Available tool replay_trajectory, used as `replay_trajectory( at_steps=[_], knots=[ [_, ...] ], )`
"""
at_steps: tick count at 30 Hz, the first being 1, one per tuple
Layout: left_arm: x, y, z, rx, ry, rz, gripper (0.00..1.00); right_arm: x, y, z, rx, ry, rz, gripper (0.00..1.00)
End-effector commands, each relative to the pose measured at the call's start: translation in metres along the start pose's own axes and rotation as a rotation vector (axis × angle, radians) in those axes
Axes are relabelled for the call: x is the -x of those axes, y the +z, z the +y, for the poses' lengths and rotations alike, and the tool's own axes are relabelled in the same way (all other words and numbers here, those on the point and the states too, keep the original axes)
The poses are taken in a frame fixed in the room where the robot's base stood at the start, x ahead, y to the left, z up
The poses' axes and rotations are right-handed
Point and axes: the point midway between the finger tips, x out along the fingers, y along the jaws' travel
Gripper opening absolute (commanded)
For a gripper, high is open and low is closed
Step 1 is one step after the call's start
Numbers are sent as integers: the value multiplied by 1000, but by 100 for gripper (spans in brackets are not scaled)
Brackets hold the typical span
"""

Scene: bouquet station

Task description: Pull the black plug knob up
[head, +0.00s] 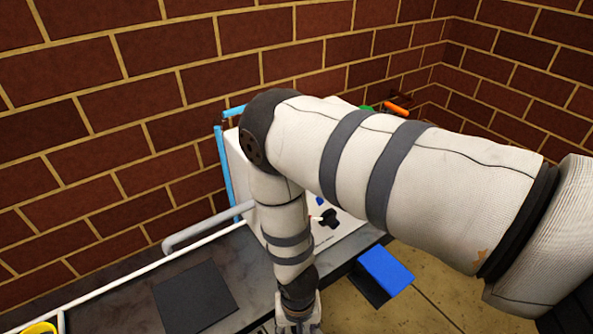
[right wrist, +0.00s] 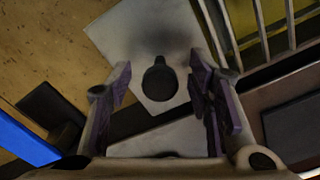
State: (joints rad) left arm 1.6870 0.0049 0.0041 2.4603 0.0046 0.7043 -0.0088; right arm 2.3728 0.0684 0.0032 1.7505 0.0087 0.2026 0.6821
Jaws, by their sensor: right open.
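My right gripper (right wrist: 160,72) is open and empty in the right wrist view, its two fingers spread left and right. A black rounded knob (right wrist: 158,82) on a pale plate shows between the fingers, beyond their tips; I see no contact. In the head view my right arm comes in from the right and bends down, with the gripper (head: 298,326) at the bottom edge, its fingertips cut off. A black knob (head: 328,217) shows there on the white panel, right of my forearm. I cannot tell for sure that both views show the same knob. My left gripper is not in view.
A blue block (head: 385,268) sits at the counter's right edge, and a blue thing shows in the wrist view (right wrist: 22,140). A dark square mat (head: 195,296) lies on the counter. A grey pipe (head: 205,226) runs left of my arm. Brick walls stand behind.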

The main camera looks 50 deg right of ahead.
Motion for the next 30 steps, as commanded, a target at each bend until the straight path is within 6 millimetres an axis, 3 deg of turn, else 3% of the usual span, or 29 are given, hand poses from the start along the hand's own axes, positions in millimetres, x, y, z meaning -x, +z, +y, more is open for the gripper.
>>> replay_trajectory(
  at_steps=[2, 3, 8, 30],
  knots=[
    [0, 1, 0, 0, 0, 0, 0, 1, 0, 0, 0, 0, 0, 47],
    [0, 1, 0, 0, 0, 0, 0, 1, 0, 0, 0, 0, 0, 42],
    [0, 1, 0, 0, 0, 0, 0, 1, 0, 0, 0, 0, 0, 8],
    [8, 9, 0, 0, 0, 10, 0, 17, 0, 0, -1, -1, 0, 7]
  ],
)
